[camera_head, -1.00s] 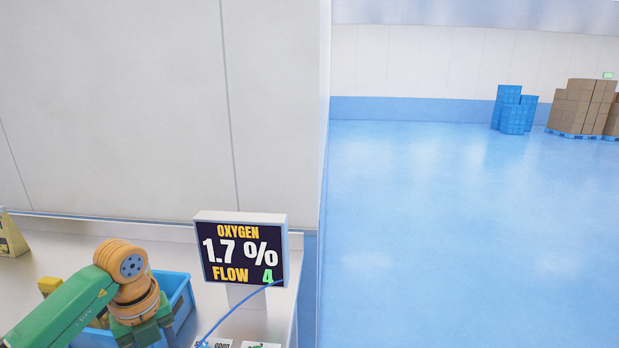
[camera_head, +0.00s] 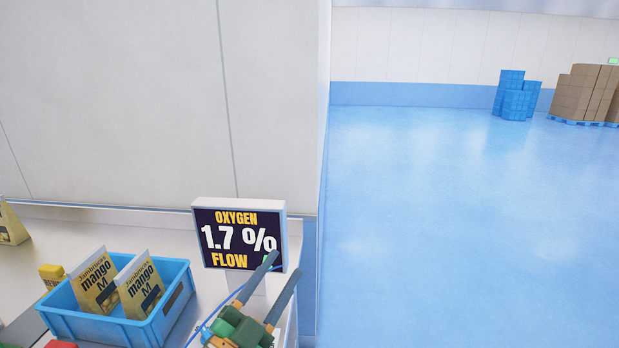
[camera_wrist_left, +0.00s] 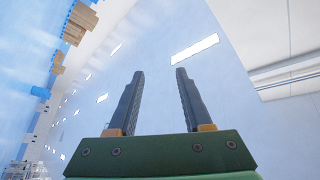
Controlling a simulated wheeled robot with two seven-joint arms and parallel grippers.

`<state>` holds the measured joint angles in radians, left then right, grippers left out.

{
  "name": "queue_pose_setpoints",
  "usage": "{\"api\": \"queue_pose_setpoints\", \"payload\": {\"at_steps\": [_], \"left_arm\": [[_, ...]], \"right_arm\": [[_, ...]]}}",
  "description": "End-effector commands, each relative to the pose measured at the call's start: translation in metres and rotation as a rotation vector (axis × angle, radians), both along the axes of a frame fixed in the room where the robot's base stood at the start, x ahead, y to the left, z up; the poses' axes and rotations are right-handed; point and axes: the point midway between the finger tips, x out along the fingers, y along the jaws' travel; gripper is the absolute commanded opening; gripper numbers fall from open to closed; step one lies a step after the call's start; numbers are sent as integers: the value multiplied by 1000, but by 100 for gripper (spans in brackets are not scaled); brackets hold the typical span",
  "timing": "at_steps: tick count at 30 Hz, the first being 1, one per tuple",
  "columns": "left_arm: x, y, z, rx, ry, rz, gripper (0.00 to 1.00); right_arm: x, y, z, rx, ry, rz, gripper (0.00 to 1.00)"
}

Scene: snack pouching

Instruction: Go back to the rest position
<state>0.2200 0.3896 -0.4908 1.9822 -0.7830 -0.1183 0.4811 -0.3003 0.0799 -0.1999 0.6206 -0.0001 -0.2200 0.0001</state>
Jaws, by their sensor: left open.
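My left gripper (camera_head: 272,290) is at the bottom middle of the head view, in front of the lower right part of the oxygen display. Its two dark fingers are apart and point up and to the right, with nothing between them. In the left wrist view the open fingers (camera_wrist_left: 158,100) are also empty, with blue floor and pale walls beyond. My right gripper is not in view.
A blue crate (camera_head: 178,300) on the bench holds two mango pouches (camera_head: 95,284). The oxygen display (camera_head: 240,236) reads 1.7 %. A yellow item (camera_head: 51,273) stands behind the crate. Blue crates (camera_head: 516,97) and a carton stack (camera_head: 584,93) stand far off; the floor between is clear.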

Motion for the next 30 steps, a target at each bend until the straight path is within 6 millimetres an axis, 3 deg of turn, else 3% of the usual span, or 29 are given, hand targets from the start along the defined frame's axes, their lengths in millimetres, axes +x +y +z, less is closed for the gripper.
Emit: {"api": "queue_pose_setpoints", "payload": {"at_steps": [1,3,7,12,15,20,25,30], "left_arm": [[3,37,-34,-121,191,168,50],[-7,79,-90,-209,455,361,50],[-55,115,-174,-256,852,549,50],[-129,125,-240,-240,1236,645,50],[-172,124,-263,-217,1425,664,50],[-241,118,-283,-168,1699,655,50],[-236,116,-362,-146,1738,661,50],[-244,116,-444,-127,1773,665,50]], "right_arm": [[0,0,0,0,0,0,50],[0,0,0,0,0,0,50],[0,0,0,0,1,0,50],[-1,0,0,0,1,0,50],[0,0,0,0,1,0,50],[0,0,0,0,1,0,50],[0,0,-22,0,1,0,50],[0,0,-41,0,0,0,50]]}}
